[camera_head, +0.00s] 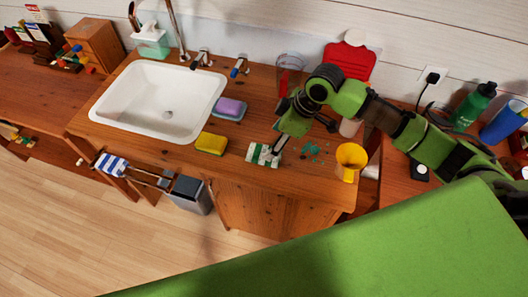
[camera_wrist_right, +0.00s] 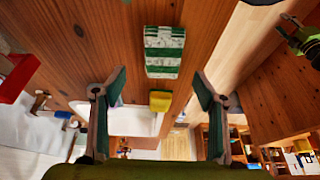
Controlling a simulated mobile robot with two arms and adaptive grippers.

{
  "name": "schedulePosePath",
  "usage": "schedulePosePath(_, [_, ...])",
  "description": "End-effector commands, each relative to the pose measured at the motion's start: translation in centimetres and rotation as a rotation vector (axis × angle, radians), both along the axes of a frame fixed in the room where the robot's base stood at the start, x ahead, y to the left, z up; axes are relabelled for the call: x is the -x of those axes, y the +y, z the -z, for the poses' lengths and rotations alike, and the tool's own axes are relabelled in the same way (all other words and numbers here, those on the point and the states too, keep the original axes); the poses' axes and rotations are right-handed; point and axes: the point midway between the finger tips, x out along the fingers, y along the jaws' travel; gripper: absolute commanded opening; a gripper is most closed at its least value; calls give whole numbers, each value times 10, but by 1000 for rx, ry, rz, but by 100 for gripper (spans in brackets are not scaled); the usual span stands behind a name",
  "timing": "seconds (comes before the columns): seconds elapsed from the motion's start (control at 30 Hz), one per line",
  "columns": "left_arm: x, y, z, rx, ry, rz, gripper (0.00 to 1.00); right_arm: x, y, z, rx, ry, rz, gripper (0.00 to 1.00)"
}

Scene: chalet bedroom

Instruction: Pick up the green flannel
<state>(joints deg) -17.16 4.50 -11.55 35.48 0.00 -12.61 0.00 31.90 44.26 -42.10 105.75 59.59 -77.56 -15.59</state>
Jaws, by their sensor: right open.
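The green flannel (camera_head: 264,155) is a small cloth with green and white stripes. It lies on the wooden counter (camera_head: 225,168), right of the yellow sponge. In the right wrist view the flannel (camera_wrist_right: 164,52) lies flat above the gap between my fingers. My right gripper (camera_head: 281,142) is over the counter at the flannel's right end, pointing down. Its two fingers stand wide apart in the right wrist view (camera_wrist_right: 160,88), with nothing held between them. I cannot tell whether a finger touches the cloth.
A yellow-green sponge (camera_head: 211,144) and a purple sponge (camera_head: 230,108) lie between the flannel and the white sink (camera_head: 160,102). Green crumbs (camera_head: 312,150) and a yellow cup (camera_head: 350,161) are to the right. A red board (camera_head: 349,61) leans at the wall.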

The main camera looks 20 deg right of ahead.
Motion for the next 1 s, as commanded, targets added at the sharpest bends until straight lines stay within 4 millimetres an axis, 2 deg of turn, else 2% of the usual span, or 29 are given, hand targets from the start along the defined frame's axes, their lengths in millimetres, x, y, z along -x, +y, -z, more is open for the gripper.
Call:
schedulePosePath(0.1, [0,0,-2,0,0,0,40,-2,5,12,-1,1,0,65])
schedulePosePath(0.27, [0,0,-7,0,1,-1,40,-4,8,20,-1,1,0,65])
schedulePosePath(0.43, [0,0,-21,-1,1,-1,40,-5,17,43,-1,3,0,65])
schedulePosePath(0.6, [0,1,-22,-1,1,-2,40,-9,21,62,1,1,0,65])
schedulePosePath(0.87, [0,1,-21,-1,0,-2,40,-10,22,65,1,-2,-1,65])
schedulePosePath(1.0, [0,1,-21,-1,0,-2,40,-10,22,65,1,-2,-1,32])
